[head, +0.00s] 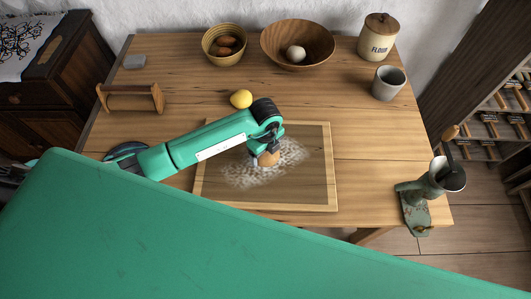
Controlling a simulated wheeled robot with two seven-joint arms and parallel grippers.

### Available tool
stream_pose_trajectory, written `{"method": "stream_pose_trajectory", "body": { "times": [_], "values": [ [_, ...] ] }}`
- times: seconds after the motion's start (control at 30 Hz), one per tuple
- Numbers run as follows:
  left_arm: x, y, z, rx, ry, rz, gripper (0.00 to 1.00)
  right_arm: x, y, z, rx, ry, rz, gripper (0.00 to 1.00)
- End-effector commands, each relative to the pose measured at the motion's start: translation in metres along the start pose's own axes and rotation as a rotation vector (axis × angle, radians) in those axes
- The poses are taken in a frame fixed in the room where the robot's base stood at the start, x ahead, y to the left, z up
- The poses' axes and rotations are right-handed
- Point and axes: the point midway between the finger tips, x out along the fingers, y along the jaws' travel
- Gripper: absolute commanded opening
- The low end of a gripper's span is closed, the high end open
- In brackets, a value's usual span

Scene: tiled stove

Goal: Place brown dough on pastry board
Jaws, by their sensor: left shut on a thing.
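The pastry board (322,180) lies on the wooden table, a framed brown board with white flour scattered across its middle. My left gripper (266,150) is over the board, pointing down, and shut on the brown dough (268,159), a small tan-brown lump. The gripper and arm hide part of the lump. I cannot tell whether the dough touches the board. My right gripper is not in view.
A lemon (241,98) sits just behind the board. At the back are a basket with brown items (210,48), a wooden bowl (320,42) holding a pale ball, a flour jar (378,42) and a grey cup (389,85). A grinder (415,205) is at the right edge.

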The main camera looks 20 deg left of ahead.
Motion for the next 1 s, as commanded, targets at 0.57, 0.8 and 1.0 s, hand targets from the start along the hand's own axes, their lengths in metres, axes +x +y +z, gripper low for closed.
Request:
{"method": "stream_pose_trajectory", "body": {
  "times": [0.57, 0.8, 1.0],
  "values": [
    [0.022, 0.000, 0.000, 0.001, 0.000, 0.000, 0.92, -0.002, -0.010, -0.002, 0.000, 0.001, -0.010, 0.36],
    [0.022, 0.000, 0.000, 0.001, 0.000, 0.000, 1.00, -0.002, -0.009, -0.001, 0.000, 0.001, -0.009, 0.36],
    [0.014, -0.001, 0.000, 0.001, 0.000, -0.003, 1.00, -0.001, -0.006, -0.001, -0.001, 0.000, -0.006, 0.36]
  ]
}}
